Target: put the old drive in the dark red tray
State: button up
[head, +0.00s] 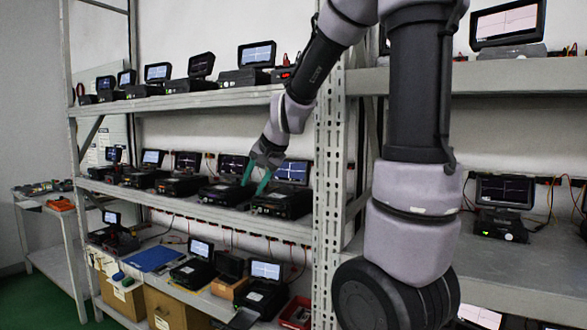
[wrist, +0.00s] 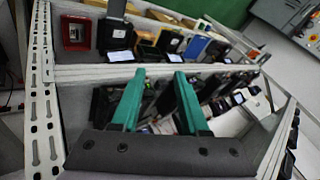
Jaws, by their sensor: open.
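My gripper (head: 254,182) has two green fingers, spread apart with nothing between them. In the head view it is at the middle shelf, in front of or above the black test units there; the exact gap cannot be told. It also shows in the wrist view (wrist: 159,75), pointing over the shelf. The dark red tray (head: 286,320) sits on the lower shelf, at the right end beside the upright, below my gripper. It also shows at the upper left of the wrist view (wrist: 76,47). I cannot pick out the old drive for certain among the dark items.
Black units with screens, such as one (head: 284,202) by my gripper, crowd the middle shelf (head: 128,190). A perforated upright (head: 328,200) stands right of my gripper. A blue mat (head: 150,259) lies on the lower shelf. A side table (head: 45,207) stands far left.

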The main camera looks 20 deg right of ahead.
jog(key=s+d+r+n, duration=0.1)
jog(key=s+r, duration=0.2)
jog(key=s, duration=0.7)
jog(key=s+d+r+n, duration=0.1)
jog(key=s+r+n, duration=0.1)
jog(key=s, duration=0.9)
jog(key=shift+d+r+h, duration=0.3)
jog(key=shift+r, duration=0.6)
